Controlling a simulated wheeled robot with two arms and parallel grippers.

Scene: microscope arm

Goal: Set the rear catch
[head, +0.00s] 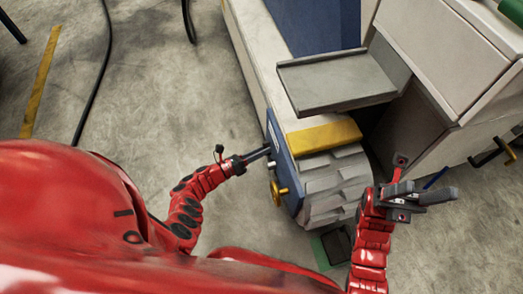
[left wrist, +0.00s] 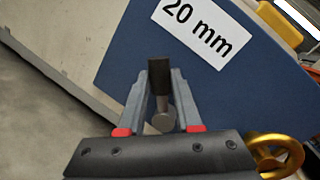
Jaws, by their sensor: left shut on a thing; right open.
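A small catch (left wrist: 161,95), a dark bar with a round metal end, stands out from a blue panel (left wrist: 115,75) marked "20 mm". My left gripper (left wrist: 160,88) is shut on it, with one finger on each side. In the head view my left gripper (head: 268,151) reaches the same blue panel (head: 282,155) from the left; its fingertips are hard to make out there. A gold ring handle (head: 279,192) sits lower on the panel, and it also shows in the left wrist view (left wrist: 275,155). My right gripper (head: 430,196) is open and empty, apart from the machine.
A yellow block (head: 323,137) and a grey ribbed part (head: 335,185) adjoin the blue panel. A grey tray (head: 335,82) juts out above them. A white cabinet (head: 440,55) stands at the right. The concrete floor at the left is mostly clear, with a black cable (head: 97,85).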

